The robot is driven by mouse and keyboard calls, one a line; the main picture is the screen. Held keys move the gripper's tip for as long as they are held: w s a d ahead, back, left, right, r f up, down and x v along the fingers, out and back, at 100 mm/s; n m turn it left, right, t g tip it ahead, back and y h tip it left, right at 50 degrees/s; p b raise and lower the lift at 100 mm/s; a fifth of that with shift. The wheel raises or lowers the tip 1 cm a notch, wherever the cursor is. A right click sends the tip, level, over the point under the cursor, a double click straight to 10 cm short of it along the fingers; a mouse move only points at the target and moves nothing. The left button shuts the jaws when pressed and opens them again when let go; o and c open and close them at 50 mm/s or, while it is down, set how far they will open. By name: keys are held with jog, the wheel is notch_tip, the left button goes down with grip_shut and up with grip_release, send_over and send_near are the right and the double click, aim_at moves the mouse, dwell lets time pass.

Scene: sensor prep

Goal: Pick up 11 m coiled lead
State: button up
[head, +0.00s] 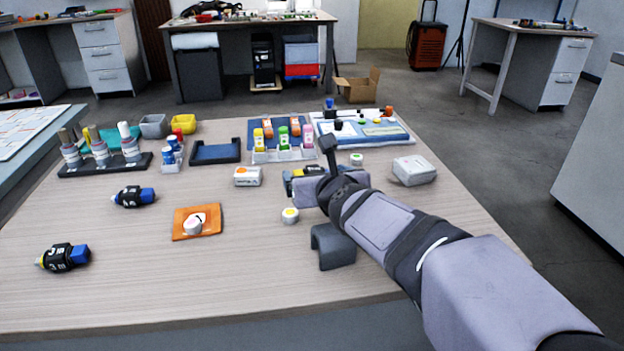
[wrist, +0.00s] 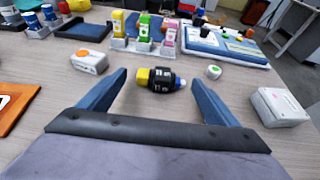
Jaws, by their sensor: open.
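A black coiled lead (wrist: 161,79) with white marks, a yellow end and a blue end lies on the table, crosswise just ahead of my gripper (wrist: 158,84) in the wrist view. The gripper is open and empty, with one blue finger on either side of the lead's line; I see no contact. Two similar black leads lie at the left in the head view, one farther back (head: 131,197) and one nearer (head: 66,257). Their labels are too small to read surely.
A white-and-orange box (head: 247,176), a small white-and-green pot (head: 356,159) and a white box (head: 414,170) stand around the gripper. A bottle rack (head: 284,155) and a blue tray (head: 405,137) stand behind. A dark grey block (head: 332,247) is near my arm.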

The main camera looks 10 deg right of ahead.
aim_at(312, 171)
jog(key=b+x, duration=0.1)
jog(key=x, duration=0.2)
jog(key=shift+w+f+b, duration=0.3)
jog(key=shift+w+f, duration=0.1)
jog(key=shift+w, duration=0.5)
jog(key=c, duration=1.2)
